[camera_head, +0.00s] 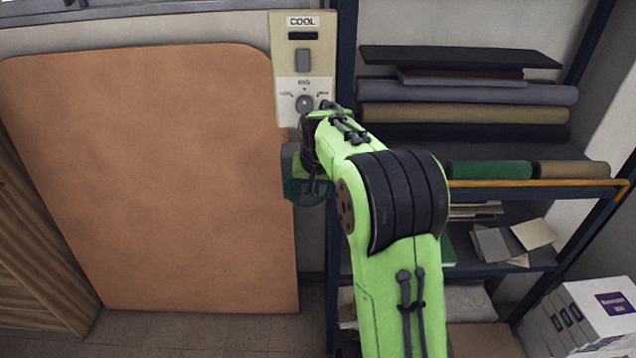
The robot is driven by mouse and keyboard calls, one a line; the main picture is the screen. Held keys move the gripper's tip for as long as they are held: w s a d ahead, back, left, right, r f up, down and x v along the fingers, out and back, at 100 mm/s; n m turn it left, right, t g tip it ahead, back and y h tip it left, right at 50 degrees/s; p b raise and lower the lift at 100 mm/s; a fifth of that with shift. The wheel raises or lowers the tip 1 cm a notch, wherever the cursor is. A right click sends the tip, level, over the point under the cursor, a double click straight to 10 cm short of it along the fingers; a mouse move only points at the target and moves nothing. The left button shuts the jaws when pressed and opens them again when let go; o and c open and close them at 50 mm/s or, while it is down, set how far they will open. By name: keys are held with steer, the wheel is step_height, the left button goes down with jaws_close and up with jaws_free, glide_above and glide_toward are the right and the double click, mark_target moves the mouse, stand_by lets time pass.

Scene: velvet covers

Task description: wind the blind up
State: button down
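A beige control panel (286,62) is on the wall at the top centre, with a "COOL" label at its top. It has a dark slot, a grey rocker switch (303,60) and, on a white plate below, a round grey knob (304,103) with small markings on both sides, too small to read surely. My green arm reaches up from the bottom. My gripper (306,188) is at its end, just below the panel and beside the right edge of the brown board. Its fingers are partly hidden by my wrist and cannot be made out. No blind can be clearly identified.
A large brown board (160,180) with rounded corners stands against the wall at left. A dark shelf unit (510,190) with fabric rolls is at right. White boxes (585,310) stand at lower right. Wooden slats (35,250) are at far left.

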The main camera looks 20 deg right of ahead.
steer(key=h+p, duration=0.1)
steer(key=a+g+h+p, duration=0.1)
steer(key=p, duration=0.1)
steer(key=n+h+p, duration=0.1)
steer(key=shift+w+a+r+g+h+p, duration=0.15)
steer(key=shift+w+a+g+h+p, duration=0.15)
steer(key=shift+h+p, duration=0.1)
stand_by(0.4)
steer(key=c, duration=1)
jaws_free()
steer(key=shift+w, duration=0.1)
steer(key=p+v, duration=0.2)
steer(key=v, duration=1.3)
steer(key=shift+a+r+p, duration=0.15)
steer(key=shift+a+p, duration=0.2)
steer(key=shift+p, duration=0.05)
